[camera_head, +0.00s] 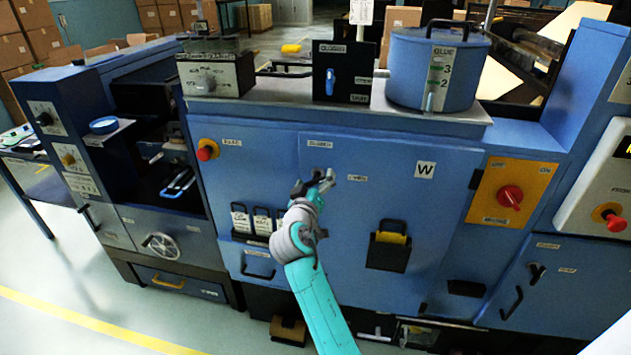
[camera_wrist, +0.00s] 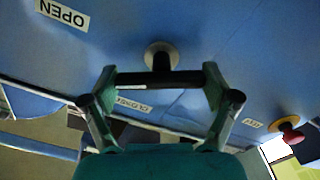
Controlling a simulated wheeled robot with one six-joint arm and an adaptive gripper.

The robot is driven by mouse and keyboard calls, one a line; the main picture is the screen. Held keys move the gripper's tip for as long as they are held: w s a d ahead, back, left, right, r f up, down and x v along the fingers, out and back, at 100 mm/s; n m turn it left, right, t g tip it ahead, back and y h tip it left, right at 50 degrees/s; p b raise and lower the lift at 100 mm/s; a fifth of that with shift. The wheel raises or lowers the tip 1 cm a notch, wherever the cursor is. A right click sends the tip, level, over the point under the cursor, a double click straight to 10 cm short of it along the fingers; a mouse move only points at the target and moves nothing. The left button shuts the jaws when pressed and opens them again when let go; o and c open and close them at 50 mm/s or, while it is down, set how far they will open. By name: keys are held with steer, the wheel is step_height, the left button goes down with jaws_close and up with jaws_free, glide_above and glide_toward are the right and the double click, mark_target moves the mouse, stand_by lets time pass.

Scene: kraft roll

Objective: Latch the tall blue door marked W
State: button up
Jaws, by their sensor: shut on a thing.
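The tall blue door (camera_head: 385,215) with the white W label (camera_head: 424,169) fills the middle of the cabinet front in the head view. It looks about flush with its surroundings. My gripper (camera_head: 322,181) is at the door's upper left. In the wrist view my gripper (camera_wrist: 160,88) has its two fingers at the ends of a black bar handle (camera_wrist: 160,78), shut on it. The handle stands on a round metal base (camera_wrist: 160,52). An OPEN label (camera_wrist: 62,14) is at upper left and a CLOSED label (camera_wrist: 133,105) lies below the handle.
A red knob (camera_head: 206,150) is left of the door, and an orange panel (camera_head: 510,193) with a red switch is right. A black pocket (camera_head: 389,248) juts from the lower door. A blue glue drum (camera_head: 436,68) stands on the ledge above. Open floor (camera_head: 60,300) lies at left.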

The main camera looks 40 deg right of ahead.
steer(key=n, duration=0.6)
steer(key=shift+w+a, duration=0.1)
steer(key=n, duration=0.5)
steer(key=shift+f+n, duration=0.1)
steer(key=shift+n, duration=0.3)
steer(key=o, duration=0.9)
steer(key=shift+a, duration=0.1)
steer(key=v, duration=1.2)
